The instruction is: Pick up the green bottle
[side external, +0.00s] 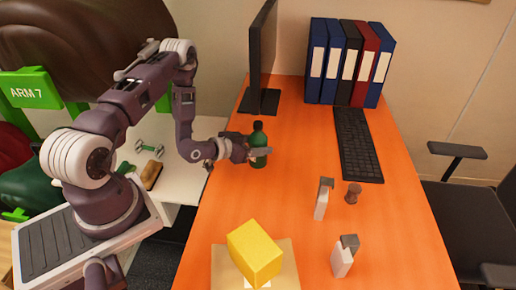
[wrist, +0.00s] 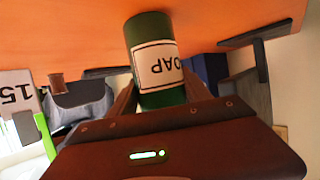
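The green bottle (side external: 258,134) is upright with a dark cap, over the left part of the orange table in the side external view. It shows upside down in the wrist view (wrist: 150,28), with a white label of which "OAP" is readable. My gripper (side external: 260,152) reaches it from the left, with one finger across its front. In the wrist view the fingers (wrist: 160,92) flank the bottle closely on both sides and appear shut on it. My gripper's body hides the bottle's upper part there. I cannot tell whether its base touches the table.
A monitor (side external: 262,50) and several binders (side external: 345,62) stand at the back. A keyboard (side external: 357,144) lies to the right. A yellow box (side external: 255,252), two small grey-white items (side external: 322,200) (side external: 344,256) and a brown piece (side external: 353,193) stand nearer the front.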

